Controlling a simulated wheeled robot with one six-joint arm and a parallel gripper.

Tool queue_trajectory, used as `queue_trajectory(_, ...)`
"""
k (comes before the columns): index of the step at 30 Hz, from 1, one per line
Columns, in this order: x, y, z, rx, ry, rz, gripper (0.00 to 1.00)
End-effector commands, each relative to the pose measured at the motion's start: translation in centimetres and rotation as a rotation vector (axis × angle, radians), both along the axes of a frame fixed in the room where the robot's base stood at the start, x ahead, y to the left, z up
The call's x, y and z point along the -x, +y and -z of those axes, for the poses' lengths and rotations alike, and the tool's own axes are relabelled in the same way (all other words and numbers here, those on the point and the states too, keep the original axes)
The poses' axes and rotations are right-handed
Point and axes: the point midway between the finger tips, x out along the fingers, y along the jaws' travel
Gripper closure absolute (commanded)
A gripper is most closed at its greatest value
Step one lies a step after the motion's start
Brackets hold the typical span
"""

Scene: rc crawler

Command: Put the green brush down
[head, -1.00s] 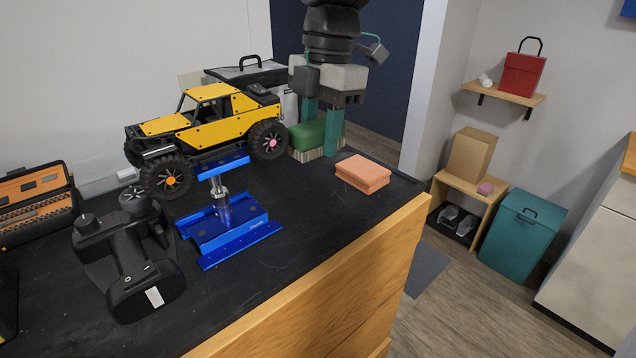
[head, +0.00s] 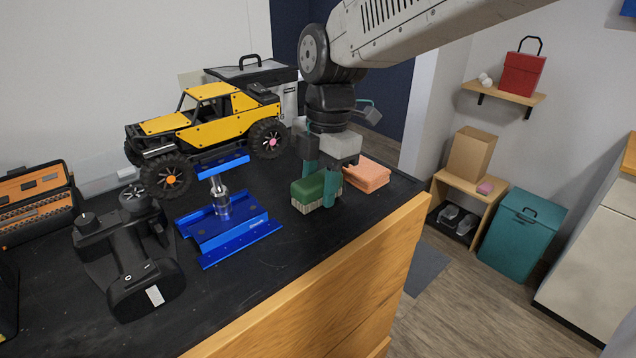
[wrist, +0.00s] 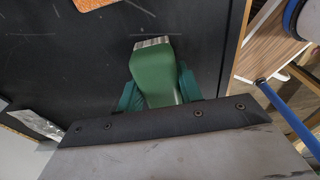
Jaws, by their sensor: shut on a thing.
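The green brush (head: 308,191) has a green body and pale bristles pointing down. My gripper (head: 322,184) is shut on it, with one teal finger on each side. The brush is upright over the black bench top, left of the orange sponge block; I cannot tell whether its bristles touch the surface. In the wrist view the green brush (wrist: 155,78) sits between the teal fingers (wrist: 156,88), with its bristle end against the dark bench top.
The orange block (head: 366,174) lies just right of the brush. A black controller (head: 130,260) lies front left. Bare bench top (head: 290,245) shows in front of the brush.

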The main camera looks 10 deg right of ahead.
Motion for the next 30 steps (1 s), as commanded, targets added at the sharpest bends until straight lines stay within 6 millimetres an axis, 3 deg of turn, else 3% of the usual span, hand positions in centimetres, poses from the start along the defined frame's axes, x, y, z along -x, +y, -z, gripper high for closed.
queue_trajectory(13,0.0,0.0,1.2,0.001,0.002,-0.001,0.89)
queue_trajectory(14,0.1,0.0,1.3,0.001,0.003,-0.001,0.59)
queue_trajectory(15,0.1,0.0,1.3,0.002,0.005,-0.002,0.47)
queue_trajectory(16,0.1,0.0,1.4,0.003,0.006,-0.001,0.42)
queue_trajectory(26,0.2,-0.1,1.4,0.006,0.013,-0.001,0.42)
queue_trajectory(30,0.1,-0.2,0.0,0.005,0.010,0.001,0.42)
